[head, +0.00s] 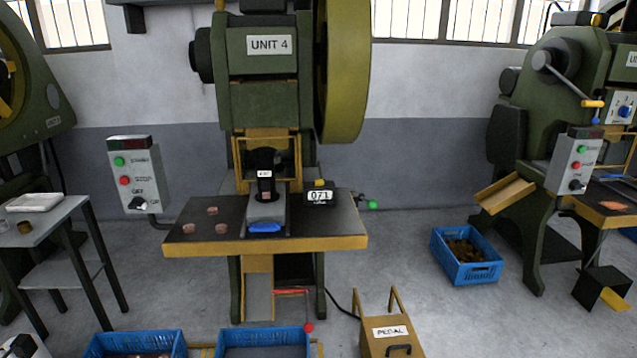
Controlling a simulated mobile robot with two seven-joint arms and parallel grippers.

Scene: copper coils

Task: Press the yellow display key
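A small black counter display (320,196) reading "071" stands at the back right of the press table in the head view. A yellow key (319,183) sits on top of it. The display stands upright, just right of the die under the press marked UNIT 4 (270,44). No gripper is seen near the key or the display. A white and black piece shows in the bottom left corner, with no gripper fingers to be made out on it. My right gripper is not in view.
The press table (345,241) has a yellow front edge and several copper pieces on its left. A green-ended lever (372,204) sticks out right of the display. On the floor are blue crates (467,256) and a PEDAL box (391,335).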

